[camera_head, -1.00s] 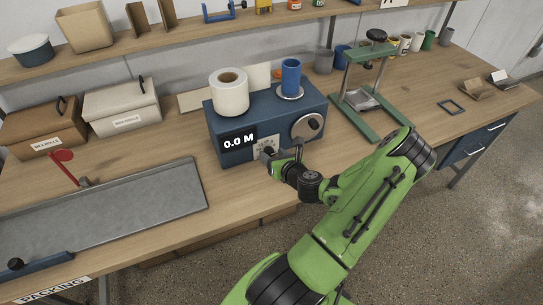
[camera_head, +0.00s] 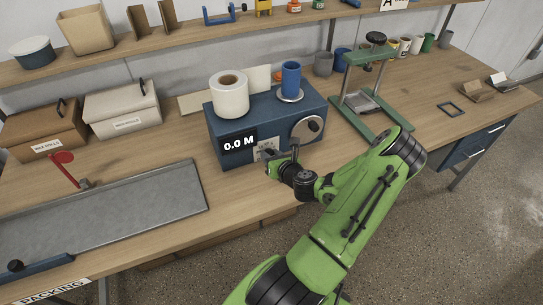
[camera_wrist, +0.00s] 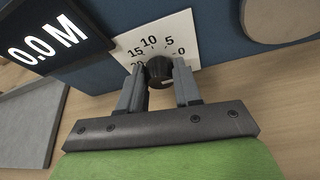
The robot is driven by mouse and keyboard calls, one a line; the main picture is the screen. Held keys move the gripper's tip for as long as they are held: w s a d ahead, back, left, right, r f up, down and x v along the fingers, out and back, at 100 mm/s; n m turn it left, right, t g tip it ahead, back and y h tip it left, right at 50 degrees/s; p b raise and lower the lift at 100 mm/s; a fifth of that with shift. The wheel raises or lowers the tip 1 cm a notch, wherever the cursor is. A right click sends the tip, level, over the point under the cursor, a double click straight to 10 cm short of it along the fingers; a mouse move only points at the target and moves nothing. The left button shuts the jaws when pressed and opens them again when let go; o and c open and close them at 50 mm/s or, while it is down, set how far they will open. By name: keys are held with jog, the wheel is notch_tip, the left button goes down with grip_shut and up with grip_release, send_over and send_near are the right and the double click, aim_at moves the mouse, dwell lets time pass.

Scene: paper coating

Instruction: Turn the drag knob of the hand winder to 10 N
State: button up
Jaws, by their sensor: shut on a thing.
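The hand winder (camera_head: 225,153) is a dark blue box on the bench, with a display reading 0.0 M. Its drag knob (camera_wrist: 159,69) is small and black, in front of a white scale plate (camera_wrist: 168,32) marked 0, 5, 10, 15 and 20. My gripper (camera_wrist: 160,79) is shut on the knob, one finger on each side, from below in the wrist view. A pale mark shows on the knob's lower right edge, but I cannot tell its exact setting. In the head view my gripper (camera_head: 279,159) is at the winder's front face and hides the knob.
A white roll (camera_head: 229,96) and a blue spool (camera_head: 290,79) stand on the winder. Its round crank disc (camera_head: 303,130) is close to the right of my gripper. A green press frame (camera_head: 375,95) stands further right. A grey metal plate (camera_head: 130,222) lies left on the bench.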

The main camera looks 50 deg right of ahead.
jog(key=n+b, duration=0.1)
jog(key=n+g+h+b, duration=0.1)
jog(key=b, duration=0.1)
jog(key=shift+w+a+f+n+h, duration=0.1)
jog(key=shift+a+f+n+h, duration=0.1)
jog(key=shift+n+h, duration=0.1)
jog(key=n+h+b, duration=0.1)
jog(key=n+b, duration=0.1)
jog(key=b, duration=0.1)
jog(key=n+h+b, duration=0.1)
jog(key=b, duration=0.2)
jog(key=shift+w+f+n+g, duration=0.1)
jog(key=shift+n+g, duration=0.3)
jog(key=n+h+b, duration=0.1)
jog(key=n+b, duration=0.1)
jog(key=b, duration=0.1)
jog(key=n+h+b, duration=0.1)
jog(key=b, duration=0.2)
jog(key=shift+a+n+h, duration=0.2)
jog(key=shift+n+h, duration=0.2)
jog(key=n+h+b, duration=0.1)
jog(key=n+b, duration=0.1)
jog(key=b, duration=0.1)
jog(key=shift+n, duration=0.4)
jog(key=o, duration=1)
jog(key=shift+o, duration=0.2)
